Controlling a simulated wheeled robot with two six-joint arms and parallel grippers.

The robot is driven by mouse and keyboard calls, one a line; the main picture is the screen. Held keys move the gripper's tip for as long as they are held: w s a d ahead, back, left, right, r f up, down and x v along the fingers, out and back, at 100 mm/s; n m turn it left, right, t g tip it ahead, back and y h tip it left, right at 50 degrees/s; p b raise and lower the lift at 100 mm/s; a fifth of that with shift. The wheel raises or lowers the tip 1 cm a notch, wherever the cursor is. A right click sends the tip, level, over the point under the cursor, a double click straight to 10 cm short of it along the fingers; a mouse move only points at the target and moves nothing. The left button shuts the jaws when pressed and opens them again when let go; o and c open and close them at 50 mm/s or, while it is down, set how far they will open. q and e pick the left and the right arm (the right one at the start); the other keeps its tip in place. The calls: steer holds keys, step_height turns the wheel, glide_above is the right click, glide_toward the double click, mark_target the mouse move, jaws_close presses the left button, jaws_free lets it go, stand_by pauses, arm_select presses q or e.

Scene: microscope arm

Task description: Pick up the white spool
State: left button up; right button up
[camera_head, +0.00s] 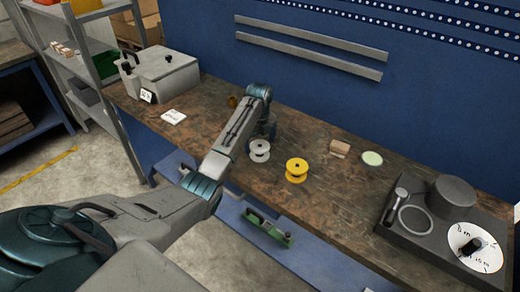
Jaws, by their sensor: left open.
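The white spool (259,151) stands upright on the brown workbench (325,212), near its front edge. My left arm reaches in from the left and bends down behind the spool. My left gripper (267,131) is at the end of this arm, just behind and above the spool in the picture. It is open, but its fingers are small and mostly hidden by my arm. I cannot tell whether they touch the spool. My right gripper is not in view.
A yellow spool (297,170) stands right of the white one. Beyond it are a small brown block (340,149) and a pale green disc (372,158). A grey machine (160,74) stands at the left end, and a dark device (451,198) at the right.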

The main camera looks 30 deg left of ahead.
mark_target(260, 146)
arm_select(q)
step_height(260, 146, down, 2)
steer(key=shift+d+f+p, duration=0.1)
steer(key=shift+f+p, duration=0.15)
steer(key=shift+p, duration=0.1)
steer(key=shift+f, duration=0.45)
steer(key=c, duration=1.1)
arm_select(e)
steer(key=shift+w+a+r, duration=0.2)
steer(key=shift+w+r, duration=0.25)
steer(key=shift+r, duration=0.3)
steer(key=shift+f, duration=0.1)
